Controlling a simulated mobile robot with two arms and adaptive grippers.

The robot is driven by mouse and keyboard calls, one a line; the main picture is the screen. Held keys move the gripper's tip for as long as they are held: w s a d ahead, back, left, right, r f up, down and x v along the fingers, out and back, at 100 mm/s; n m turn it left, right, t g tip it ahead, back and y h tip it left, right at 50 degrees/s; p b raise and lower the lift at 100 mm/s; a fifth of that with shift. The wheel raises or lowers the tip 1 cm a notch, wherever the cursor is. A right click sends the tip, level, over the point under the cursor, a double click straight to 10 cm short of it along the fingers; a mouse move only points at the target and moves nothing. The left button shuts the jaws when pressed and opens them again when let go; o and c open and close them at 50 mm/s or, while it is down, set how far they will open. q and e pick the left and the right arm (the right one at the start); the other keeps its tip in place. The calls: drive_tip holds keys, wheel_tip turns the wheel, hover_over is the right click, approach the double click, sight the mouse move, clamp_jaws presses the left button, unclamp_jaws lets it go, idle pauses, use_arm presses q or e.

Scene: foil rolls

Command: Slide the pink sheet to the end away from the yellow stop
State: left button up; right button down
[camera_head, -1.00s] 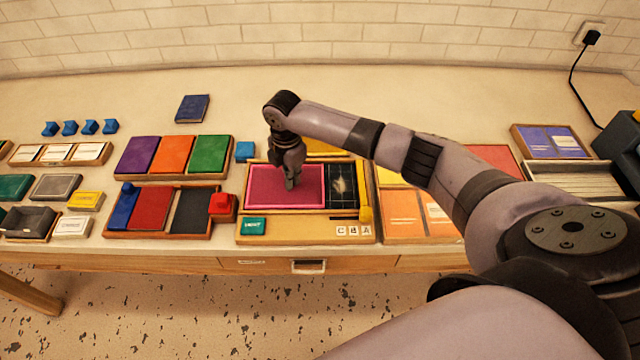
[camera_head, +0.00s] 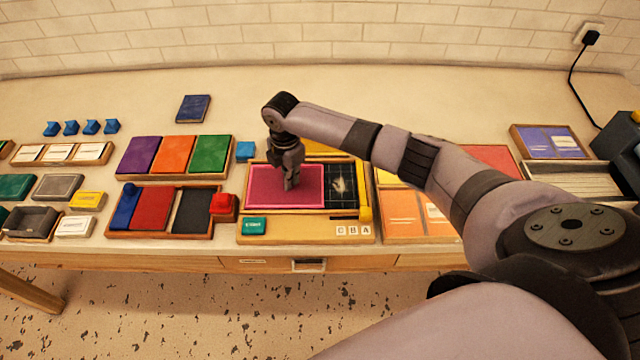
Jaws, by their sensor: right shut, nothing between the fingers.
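The pink sheet (camera_head: 270,190) lies flat in a wooden tray (camera_head: 310,226) and covers its left and middle part. A dark gridded panel (camera_head: 342,190) with a pale mark shows at the tray's right end, uncovered. The yellow stop (camera_head: 365,213) stands at the tray's right edge, by the front corner. My right gripper (camera_head: 290,187) points down at the right part of the pink sheet, its fingers shut and empty. Its tips look at or just above the sheet; contact cannot be told. My left gripper is out of view.
A teal block (camera_head: 254,226) and letter tiles (camera_head: 353,230) sit on the tray's front ledge. Left is a tray of red and dark panels with a red block (camera_head: 223,204). Behind it are purple, orange and green panels (camera_head: 172,154). Orange cards (camera_head: 401,212) lie right. The back table is mostly clear.

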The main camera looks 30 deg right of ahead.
drive_tip(key=shift+r+p, duration=0.85)
drive_tip(key=shift+p, duration=0.05)
wheel_tip(320, 180, up, 4)
drive_tip(key=p, duration=0.3)
drive_tip(key=shift+p, duration=0.35)
wheel_tip(320, 180, up, 2)
drive_tip(key=shift+r+p, duration=0.1)
drive_tip(key=shift+p, duration=0.6)
